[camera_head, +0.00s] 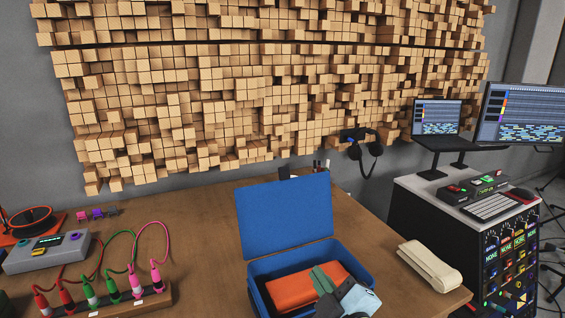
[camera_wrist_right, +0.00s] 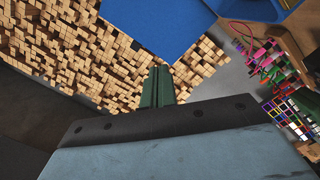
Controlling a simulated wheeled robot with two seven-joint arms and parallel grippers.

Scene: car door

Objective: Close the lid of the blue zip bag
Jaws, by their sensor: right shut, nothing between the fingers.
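The blue zip bag (camera_head: 259,271) sits open near the front edge of the wooden table. Its flat blue lid (camera_head: 284,219) stands up at the back, leaning slightly; the lid also fills the top of the right wrist view (camera_wrist_right: 165,22). An orange item (camera_head: 292,293) lies inside the bag. My right gripper (camera_head: 320,275), with green fingers, is in front of the lid and over the bag's right part; its exact height is unclear. The fingers (camera_wrist_right: 157,72) are together and empty, apart from the lid in the wrist view. My left gripper is not in view.
A cream folded object (camera_head: 430,265) lies at the table's right end. A strip with several coloured plugs and cables (camera_head: 112,290) and a grey device (camera_head: 45,253) are at the left. A cabinet (camera_head: 440,225) with monitors stands right. Table between plugs and bag is clear.

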